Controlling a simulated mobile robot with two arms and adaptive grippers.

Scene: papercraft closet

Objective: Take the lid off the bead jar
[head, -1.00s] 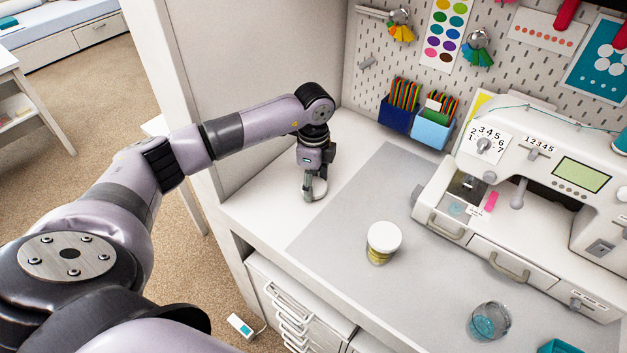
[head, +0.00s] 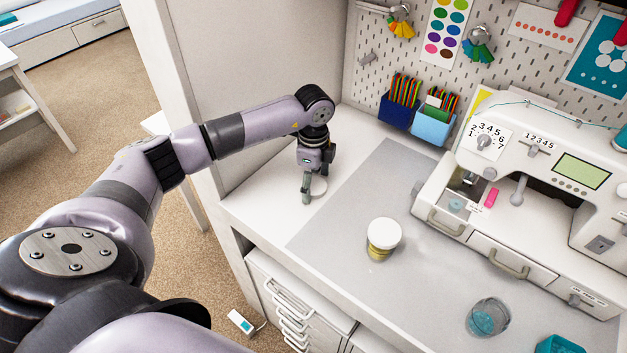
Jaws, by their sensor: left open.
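My left gripper (head: 311,188) is open, low over the white tabletop at the back left. A round white disc that looks like a lid (head: 319,187) lies at its fingertips, partly hidden by them; I cannot tell whether they touch it. A clear jar with blue beads (head: 488,319) stands at the front right and appears to have no lid. Another jar with yellow contents (head: 380,252) stands mid-table with a white lid (head: 384,233) on top, apart from the gripper. My right gripper is out of view.
A grey mat (head: 340,230) covers much of the tabletop. A white sewing machine (head: 540,180) stands at the right. Blue pen holders (head: 431,126) stand against the pegboard (head: 375,62). A teal container (head: 562,345) is at the bottom right edge. The mat's left part is clear.

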